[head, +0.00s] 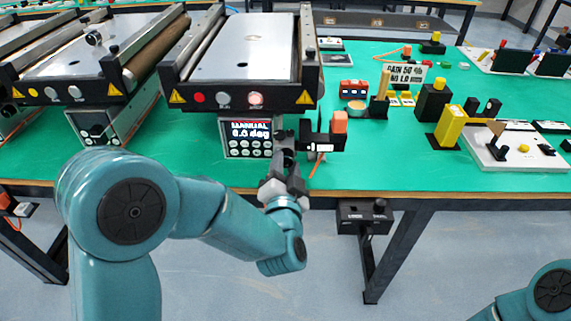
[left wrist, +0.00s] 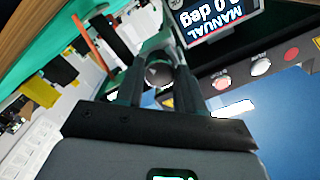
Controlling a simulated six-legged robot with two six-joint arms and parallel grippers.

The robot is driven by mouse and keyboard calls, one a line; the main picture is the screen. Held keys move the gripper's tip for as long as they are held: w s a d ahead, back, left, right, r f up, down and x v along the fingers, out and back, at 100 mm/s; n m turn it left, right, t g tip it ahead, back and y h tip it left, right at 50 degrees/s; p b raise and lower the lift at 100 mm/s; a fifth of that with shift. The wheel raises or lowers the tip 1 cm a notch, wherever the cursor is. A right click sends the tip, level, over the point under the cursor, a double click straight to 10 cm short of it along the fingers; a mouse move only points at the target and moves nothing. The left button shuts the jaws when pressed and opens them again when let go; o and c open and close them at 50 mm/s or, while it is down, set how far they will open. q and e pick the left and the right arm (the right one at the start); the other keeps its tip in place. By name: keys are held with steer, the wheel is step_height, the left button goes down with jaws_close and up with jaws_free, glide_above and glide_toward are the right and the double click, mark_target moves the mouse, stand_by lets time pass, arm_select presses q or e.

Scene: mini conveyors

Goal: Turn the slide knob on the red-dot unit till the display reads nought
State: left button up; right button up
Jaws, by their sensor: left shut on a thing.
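The red-dot unit (head: 245,50) is a mini conveyor at the top centre of the head view, with a red dot (head: 199,97) on its black front. Its display (head: 249,131) hangs below the front and appears to read "MANUAL 0.0 deg". The display also shows upside down in the left wrist view (left wrist: 212,14). My left gripper (head: 286,150) is just right of the display. In the left wrist view its fingers (left wrist: 157,68) are shut on a dark round knob (left wrist: 159,74), mostly hidden between them. My right gripper is out of view.
A second conveyor (head: 75,70) stands to the left. A black bracket with an orange block (head: 340,122) is close right of my gripper. The green table (head: 370,160) holds several small blocks and a white board (head: 515,150) further right. Its front edge is near.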

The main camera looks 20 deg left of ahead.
arm_select(q)
steer(key=shift+f+m, duration=0.1)
steer(key=shift+m, duration=0.5)
steer(key=o, duration=1)
steer(key=shift+o, duration=0.2)
steer(key=shift+s, duration=0.1)
